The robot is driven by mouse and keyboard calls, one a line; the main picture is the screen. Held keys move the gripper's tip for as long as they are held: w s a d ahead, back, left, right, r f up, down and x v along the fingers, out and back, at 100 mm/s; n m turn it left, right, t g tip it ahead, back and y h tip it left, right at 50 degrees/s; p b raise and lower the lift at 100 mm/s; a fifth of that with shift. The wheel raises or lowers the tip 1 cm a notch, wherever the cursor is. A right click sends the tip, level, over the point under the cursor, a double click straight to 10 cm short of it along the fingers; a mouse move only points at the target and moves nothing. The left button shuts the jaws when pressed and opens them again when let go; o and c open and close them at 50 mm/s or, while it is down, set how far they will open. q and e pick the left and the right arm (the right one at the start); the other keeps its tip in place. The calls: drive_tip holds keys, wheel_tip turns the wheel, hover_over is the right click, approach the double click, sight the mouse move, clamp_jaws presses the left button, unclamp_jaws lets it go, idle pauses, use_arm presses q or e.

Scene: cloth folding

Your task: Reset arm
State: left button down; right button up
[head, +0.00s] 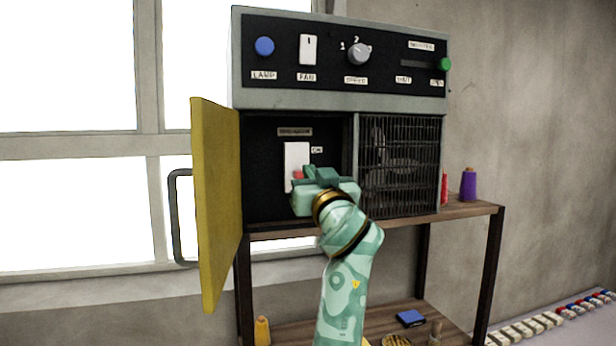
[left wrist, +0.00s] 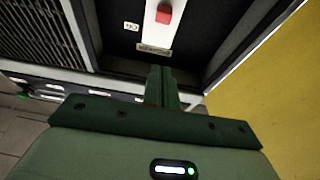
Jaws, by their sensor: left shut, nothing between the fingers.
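My left gripper (head: 312,174) is shut and empty, in front of the open compartment of a control cabinet (head: 340,101). Inside is a white switch plate (head: 296,155) with a red switch (head: 298,174), partly hidden by the gripper in the head view. In the left wrist view, which is turned over, the closed fingers (left wrist: 160,72) point at the compartment, and the red switch (left wrist: 163,14) on its white plate shows beyond them at the top. A gap in the picture lies between fingertips and switch. My right gripper is not in view.
A yellow door (head: 214,200) with a grey handle (head: 181,215) stands open left of the compartment. A fan grille (head: 400,165) is at right. Red (head: 445,188) and purple (head: 468,184) spools stand on the wooden table (head: 470,211). A blue item (head: 410,318) lies on the lower shelf.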

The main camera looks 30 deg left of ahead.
use_arm(q)
drive_tip(key=shift+s+d, duration=0.25)
drive_tip(key=shift+d, duration=0.3)
drive_tip(key=shift+d, duration=0.1)
